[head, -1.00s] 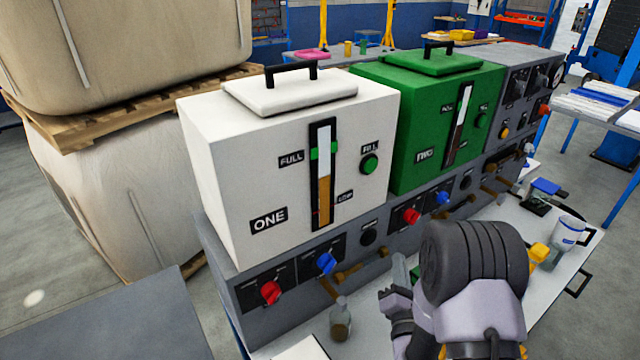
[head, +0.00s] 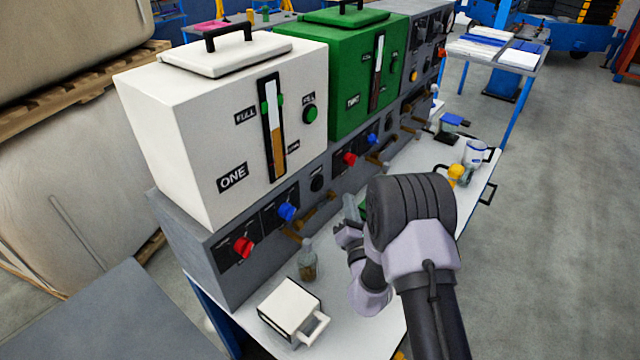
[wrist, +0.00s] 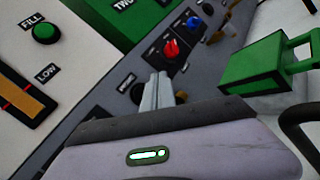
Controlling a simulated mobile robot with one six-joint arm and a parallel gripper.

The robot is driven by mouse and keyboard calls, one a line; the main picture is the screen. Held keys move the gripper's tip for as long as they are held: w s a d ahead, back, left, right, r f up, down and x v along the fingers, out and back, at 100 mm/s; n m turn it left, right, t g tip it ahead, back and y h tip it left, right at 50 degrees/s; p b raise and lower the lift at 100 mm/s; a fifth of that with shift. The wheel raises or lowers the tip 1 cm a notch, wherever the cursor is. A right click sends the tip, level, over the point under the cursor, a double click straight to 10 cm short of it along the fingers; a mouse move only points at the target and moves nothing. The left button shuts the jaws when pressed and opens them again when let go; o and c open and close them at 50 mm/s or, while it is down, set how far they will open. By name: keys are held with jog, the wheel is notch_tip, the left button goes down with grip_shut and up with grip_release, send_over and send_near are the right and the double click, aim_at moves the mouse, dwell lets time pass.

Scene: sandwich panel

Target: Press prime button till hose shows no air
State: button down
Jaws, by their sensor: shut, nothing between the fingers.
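The prime button (head: 317,183) is a black round knob on the grey panel below the white tank ONE (head: 215,130). In the wrist view the dark prime button (wrist: 137,93) sits under a PRIME label, just left of the fingers and partly hidden by them. My gripper (wrist: 157,78) is shut and empty, its pale fingertips close in front of the panel; contact cannot be told. Brass spouts (head: 318,215) stick out below the panel. A clear bottle (head: 307,262) with brown liquid stands on the bench. I cannot make out a hose clearly.
Red (head: 243,247) and blue (head: 287,211) knobs sit left of the button. The green tank TWO (head: 345,75) is beyond. A green handled container (wrist: 250,75) is right of my gripper in the wrist view. A white handled box (head: 290,310) stands at the bench's near end.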

jog(key=w+a, duration=0.3)
jog(key=a, duration=0.2)
jog(key=shift+w+p, duration=0.15)
jog(key=shift+p, duration=0.15)
jog(key=shift+a, duration=0.15)
dwell(1.6)
jog(key=shift+w+a, duration=0.25)
jog(key=shift+a, duration=0.05)
jog(key=shift+w+a, duration=0.25)
jog(key=shift+a, duration=0.1)
dwell(0.6)
dwell(0.4)
jog(key=shift+s+d, duration=0.5)
jog(key=shift+d, duration=0.2)
jog(key=shift+s+d, duration=0.7)
jog(key=shift+d, duration=0.35)
jog(key=shift+s+d, duration=0.65)
jog(key=shift+d, duration=0.35)
dwell(1.0)
